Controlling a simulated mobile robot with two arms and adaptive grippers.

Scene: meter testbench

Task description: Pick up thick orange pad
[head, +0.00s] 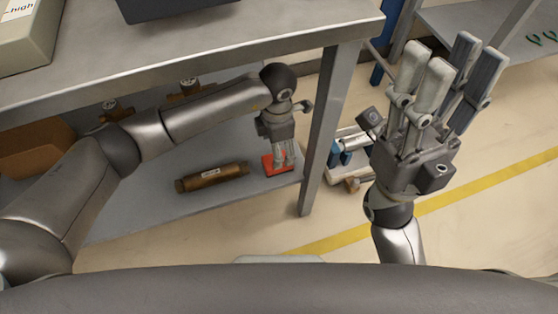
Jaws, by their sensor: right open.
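The orange pad (267,167) lies on the lower shelf of the workbench, near its right end. My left gripper (284,160) points down over the pad, with its fingertips at or just above it and hiding part of it. The fingers look small and close together, and I cannot tell whether they touch or grip the pad. My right gripper (450,62) is raised on the right of the head view, fingers up, open and empty, away from the pad.
A brown cylinder (212,177) lies left of the pad on the lower shelf (235,203). Brass fittings (190,88) and a brown box (35,145) stand further back. The bench leg (325,130) is right of the pad. A low cart with blue parts (345,152) stands beyond it.

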